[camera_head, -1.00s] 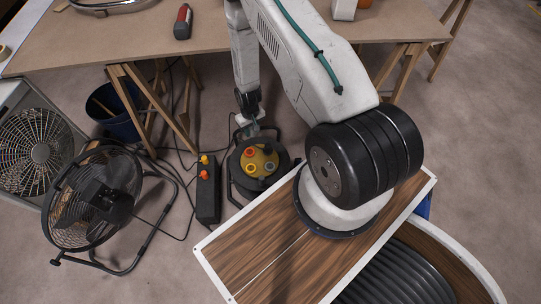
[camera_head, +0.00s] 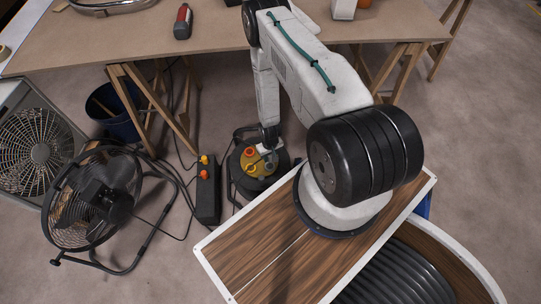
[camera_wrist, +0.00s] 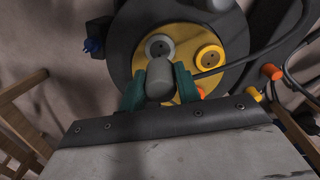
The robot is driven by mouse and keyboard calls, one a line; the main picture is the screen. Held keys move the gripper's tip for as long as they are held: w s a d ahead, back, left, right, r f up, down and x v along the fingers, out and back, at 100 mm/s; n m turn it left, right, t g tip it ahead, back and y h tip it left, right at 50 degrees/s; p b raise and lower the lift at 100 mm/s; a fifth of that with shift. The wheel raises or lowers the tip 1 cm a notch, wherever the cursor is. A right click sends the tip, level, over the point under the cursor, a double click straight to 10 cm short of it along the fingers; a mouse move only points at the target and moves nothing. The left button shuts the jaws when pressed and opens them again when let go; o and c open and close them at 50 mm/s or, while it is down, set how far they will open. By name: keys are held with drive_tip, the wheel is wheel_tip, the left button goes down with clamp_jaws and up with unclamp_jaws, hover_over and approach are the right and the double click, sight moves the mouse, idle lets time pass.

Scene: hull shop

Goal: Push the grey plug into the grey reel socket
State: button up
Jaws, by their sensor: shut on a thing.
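My gripper (camera_wrist: 160,88) has green fingers, shut on the grey plug (camera_wrist: 160,76) in the wrist view. The plug lies just below the grey socket (camera_wrist: 158,46) in the picture and overlaps its lower rim; I cannot tell whether they touch. The socket sits on the yellow face (camera_wrist: 183,31) of the dark cable reel. A yellow-rimmed socket (camera_wrist: 208,58) is to its right, and an orange one (camera_wrist: 200,93) shows partly beside the right finger. In the head view my gripper (camera_head: 268,147) is over the reel (camera_head: 238,176) and hides part of its face.
A black power strip (camera_head: 208,196) with orange and yellow plugs stands just left of the reel. A floor fan (camera_head: 100,200) is farther left. The workbench (camera_head: 130,45) and its trestle legs are behind. A wood-topped panel (camera_head: 250,250) is in front. A blue plug (camera_wrist: 93,46) sits left of the reel's face.

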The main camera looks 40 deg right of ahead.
sight(270, 167)
drive_tip(key=shift+f, duration=2.65)
drive_tip(key=shift+s+a, duration=0.1)
drive_tip(key=shift+s, duration=0.05)
drive_tip(key=shift+f, duration=0.6)
drive_tip(key=o, duration=1)
wheel_tip(270, 167, up, 8)
drive_tip(key=shift+f, duration=0.1)
